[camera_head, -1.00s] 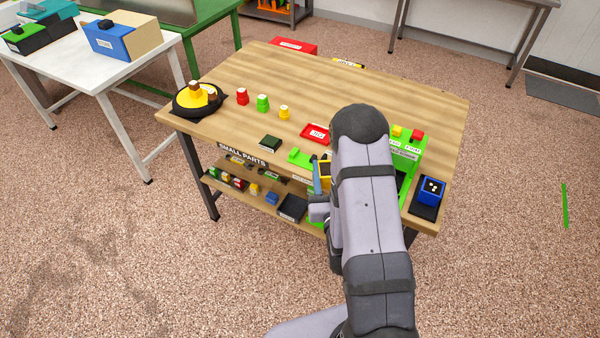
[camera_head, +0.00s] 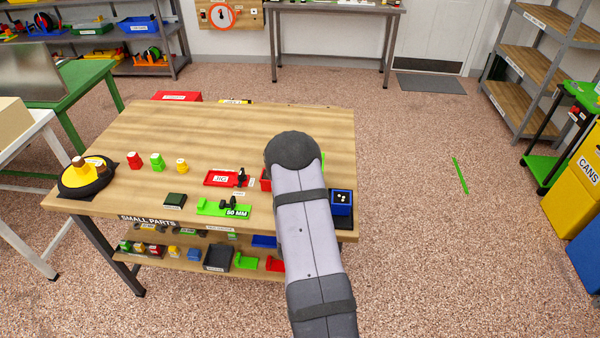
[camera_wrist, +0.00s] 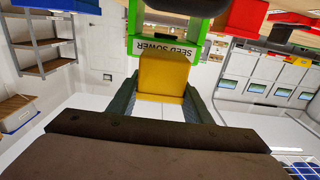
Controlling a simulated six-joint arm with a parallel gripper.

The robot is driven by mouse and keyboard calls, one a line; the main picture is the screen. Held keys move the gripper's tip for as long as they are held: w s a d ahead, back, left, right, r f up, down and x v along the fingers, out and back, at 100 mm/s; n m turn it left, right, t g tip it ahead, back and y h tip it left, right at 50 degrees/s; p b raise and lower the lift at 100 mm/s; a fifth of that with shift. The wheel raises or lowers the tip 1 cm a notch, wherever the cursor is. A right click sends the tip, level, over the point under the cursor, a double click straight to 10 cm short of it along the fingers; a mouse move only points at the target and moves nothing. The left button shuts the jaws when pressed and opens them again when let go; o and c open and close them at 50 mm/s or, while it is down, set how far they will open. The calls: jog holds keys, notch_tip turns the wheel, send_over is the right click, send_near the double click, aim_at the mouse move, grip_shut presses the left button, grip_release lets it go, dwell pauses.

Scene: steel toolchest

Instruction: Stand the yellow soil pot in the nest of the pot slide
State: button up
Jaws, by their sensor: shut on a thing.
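A yellow block-shaped pot (camera_wrist: 163,78) sits between the fingers of my gripper (camera_wrist: 162,92) in the wrist view. The fingers are shut on its sides. Just past it is a green frame labelled SEED SOWER (camera_wrist: 190,48); I cannot tell whether the pot touches it. In the head view my arm hides the gripper, the held pot and most of the green sower, which shows only as a sliver. I cannot make out the pot slide's nest.
Small red (camera_head: 134,160), green (camera_head: 158,162) and yellow (camera_head: 181,166) pieces stand left. The bench's back is clear.

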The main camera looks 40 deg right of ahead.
jog(key=shift+f, duration=0.15)
jog(key=shift+f+b, duration=2.35)
jog(key=shift+f, duration=0.9)
jog(key=shift+f+b, duration=0.55)
jog(key=shift+f, duration=0.05)
jog(key=o, duration=1.3)
jog(key=shift+o, duration=0.2)
jog(key=shift+a, duration=0.1)
jog(key=b+v, duration=0.1)
jog(key=v, duration=0.5)
jog(key=shift+s+a+b, duration=0.1)
jog(key=shift+b, duration=0.3)
jog(key=shift+s+a+r, duration=0.1)
jog(key=shift+s+a, duration=0.2)
jog(key=shift+s, duration=0.1)
